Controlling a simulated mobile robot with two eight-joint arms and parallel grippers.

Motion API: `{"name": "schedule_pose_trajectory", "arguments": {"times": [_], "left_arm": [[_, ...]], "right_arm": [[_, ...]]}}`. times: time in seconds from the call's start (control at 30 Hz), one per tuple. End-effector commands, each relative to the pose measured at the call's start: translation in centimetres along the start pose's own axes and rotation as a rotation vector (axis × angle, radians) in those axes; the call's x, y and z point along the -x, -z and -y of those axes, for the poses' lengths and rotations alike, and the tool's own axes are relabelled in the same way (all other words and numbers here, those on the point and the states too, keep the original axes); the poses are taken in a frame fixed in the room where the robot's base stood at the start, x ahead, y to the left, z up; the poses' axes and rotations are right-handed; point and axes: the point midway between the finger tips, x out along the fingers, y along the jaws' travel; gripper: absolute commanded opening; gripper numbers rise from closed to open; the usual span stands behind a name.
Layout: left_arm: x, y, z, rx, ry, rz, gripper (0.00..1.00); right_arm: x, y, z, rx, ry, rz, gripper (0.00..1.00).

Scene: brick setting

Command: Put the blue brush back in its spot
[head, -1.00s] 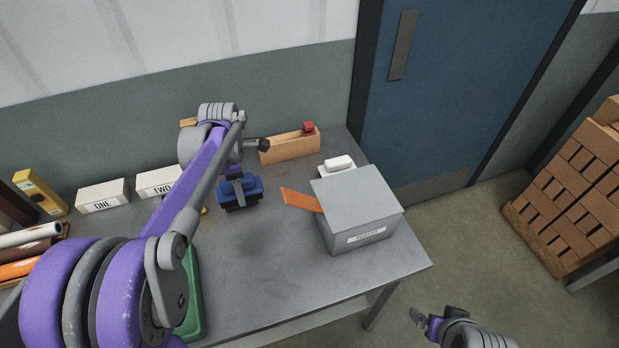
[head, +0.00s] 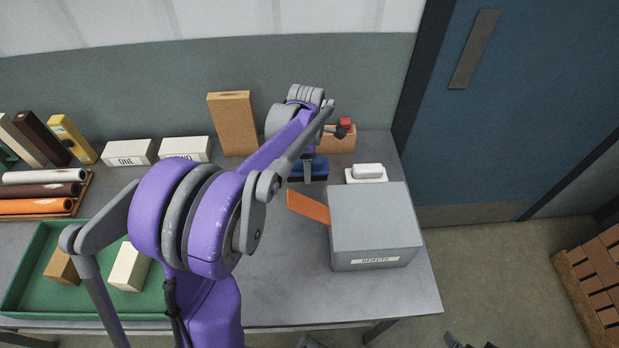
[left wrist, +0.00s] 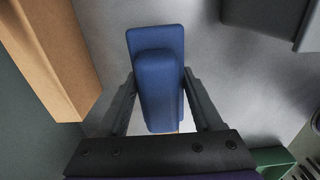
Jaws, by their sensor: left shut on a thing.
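The blue brush (head: 309,170) is at the back of the grey table, left of the white block on its white dish, partly hidden by my arm. My left gripper (head: 308,163) is shut on it. In the left wrist view, the blue brush (left wrist: 157,45) lies between the two fingers of my left gripper (left wrist: 160,105). I cannot tell whether it touches the table. Only bits of my right gripper (head: 465,342) show at the bottom edge; its jaws cannot be made out.
A tan box (head: 340,140) with a red piece and a tall wooden block (head: 232,124) stand at the back. A grey box (head: 375,235) with an orange flap stands right. Boxes ONE (head: 127,153) and TWO (head: 186,150) and a green tray (head: 25,275) are left.

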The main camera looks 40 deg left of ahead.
Motion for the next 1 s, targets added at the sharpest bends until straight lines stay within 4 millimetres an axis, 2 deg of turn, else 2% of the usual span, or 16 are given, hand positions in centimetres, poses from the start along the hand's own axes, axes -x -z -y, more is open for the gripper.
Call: {"name": "schedule_pose_trajectory", "arguments": {"times": [0.23, 0.4, 0.8, 0.83, 0.97, 1.0], "left_arm": [[-2.2, 0.0, 0.0, -0.001, 0.000, 0.000, 0.00], [-4.6, 0.0, 0.0, -0.001, 0.000, 0.000, 0.00], [-5.3, 0.0, 0.0, 0.000, 0.001, 0.000, 0.00], [-5.2, 0.0, 0.0, 0.000, 0.000, 0.000, 0.72], [-5.2, 0.0, 0.0, 0.000, 0.000, 0.000, 0.96], [-5.2, 0.0, 0.0, 0.000, 0.000, 0.000, 0.97]], "right_arm": [[-0.1, -0.1, 0.0, 0.000, 0.000, 0.001, 0.97], [-0.3, -0.2, 0.0, 0.000, 0.000, 0.001, 0.97], [-0.6, -0.5, 0.0, 0.000, 0.000, 0.003, 0.97], [-0.5, -0.4, 0.0, 0.000, 0.000, 0.003, 0.97], [-0.5, -0.4, 0.0, 0.000, 0.000, 0.002, 0.97], [-0.5, -0.4, 0.0, 0.000, 0.000, 0.002, 0.97]]}}
